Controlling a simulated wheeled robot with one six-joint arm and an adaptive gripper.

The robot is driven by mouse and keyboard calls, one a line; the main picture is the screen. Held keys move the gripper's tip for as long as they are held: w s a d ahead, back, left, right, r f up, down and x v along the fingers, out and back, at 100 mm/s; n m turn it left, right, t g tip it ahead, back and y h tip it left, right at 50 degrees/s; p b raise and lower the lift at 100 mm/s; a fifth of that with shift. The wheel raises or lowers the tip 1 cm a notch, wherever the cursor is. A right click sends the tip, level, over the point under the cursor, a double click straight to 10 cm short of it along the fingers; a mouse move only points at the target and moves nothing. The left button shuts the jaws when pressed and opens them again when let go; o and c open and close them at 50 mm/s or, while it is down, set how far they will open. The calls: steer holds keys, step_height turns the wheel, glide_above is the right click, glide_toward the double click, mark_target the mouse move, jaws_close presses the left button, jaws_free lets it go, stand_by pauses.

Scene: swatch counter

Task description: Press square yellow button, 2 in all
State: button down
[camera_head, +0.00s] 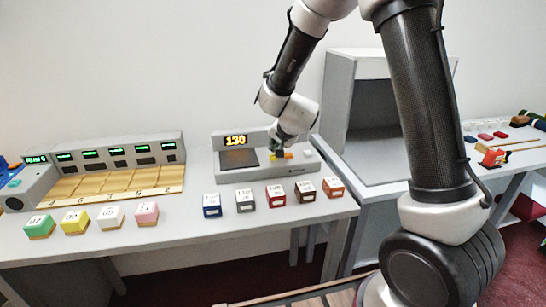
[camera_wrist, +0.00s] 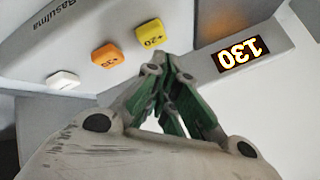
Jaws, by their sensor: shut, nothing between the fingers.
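The square yellow button (camera_wrist: 150,34), marked +20, is on the grey device's panel in the wrist view. An orange button (camera_wrist: 107,56) and a white button (camera_wrist: 62,80) are in line beside it. My gripper (camera_wrist: 160,60) is shut and empty, its tips right at the yellow button's near edge; I cannot tell whether they touch it. In the head view my gripper (camera_head: 279,154) points down over the device (camera_head: 255,174) and mostly hides the yellow button. The lit display (camera_head: 236,141) reads 130.
Several numbered colour blocks, such as the red one (camera_head: 276,195), stand along the counter's front. A grey unit with small displays (camera_head: 118,150) is at the left. An open grey cabinet (camera_head: 350,110) stands right of the device.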

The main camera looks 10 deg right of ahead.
steer(key=shift+f, duration=0.1)
stand_by(0.4)
steer(key=shift+f, duration=0.35)
steer(key=shift+f, duration=0.5)
stand_by(0.6)
steer(key=shift+r, duration=0.95)
stand_by(1.8)
